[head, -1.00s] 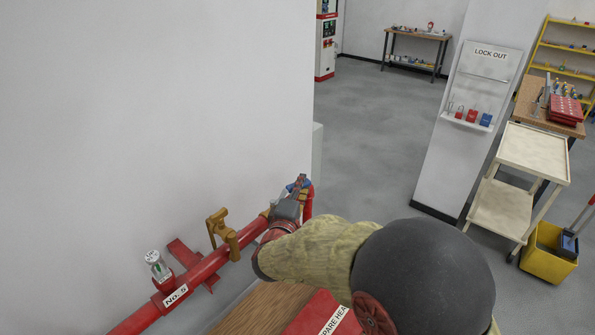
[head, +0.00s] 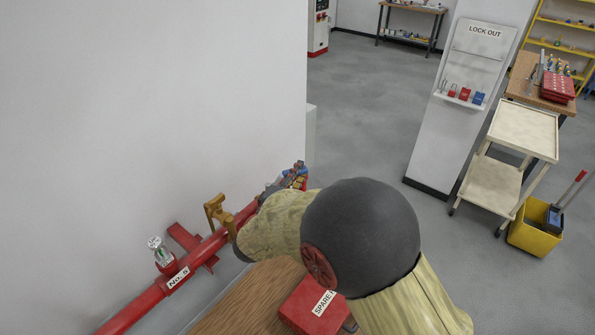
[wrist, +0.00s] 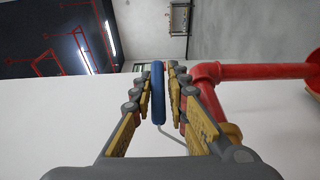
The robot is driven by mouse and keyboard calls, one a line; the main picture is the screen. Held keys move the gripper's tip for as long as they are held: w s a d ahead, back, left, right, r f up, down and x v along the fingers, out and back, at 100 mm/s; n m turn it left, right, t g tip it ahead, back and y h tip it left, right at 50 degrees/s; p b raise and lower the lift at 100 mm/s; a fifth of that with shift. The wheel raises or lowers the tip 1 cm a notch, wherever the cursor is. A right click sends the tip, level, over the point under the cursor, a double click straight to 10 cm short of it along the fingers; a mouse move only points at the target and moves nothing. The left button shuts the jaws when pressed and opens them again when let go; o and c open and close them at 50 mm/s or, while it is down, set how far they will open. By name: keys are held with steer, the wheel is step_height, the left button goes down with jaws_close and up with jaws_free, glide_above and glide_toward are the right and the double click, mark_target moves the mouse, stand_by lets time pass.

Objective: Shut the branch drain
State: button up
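The red pipe marked "NO. 5" (head: 150,296) runs along the white wall. A brass valve with a raised handle (head: 218,212) stands on it, apart from my gripper. At the pipe's far end my gripper (head: 297,174) reaches a blue handle (head: 301,165). In the wrist view the blue handle (wrist: 158,92) stands upright between the two fingers of my gripper (wrist: 160,85), which are close in on both its sides. The fingers look shut on it. A thin grey stem runs down from it. The valve body under it is hidden by my gripper and arm in the head view.
A red "SPARE" box (head: 305,308) sits on a wooden top (head: 245,300) below my arm. The lock-out board (head: 480,40), cream cart (head: 525,130) and yellow bucket (head: 533,238) stand at right. The floor between is clear.

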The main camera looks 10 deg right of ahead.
steer(key=o, duration=0.3)
steer(key=shift+r, duration=0.1)
steer(key=v, duration=1.2)
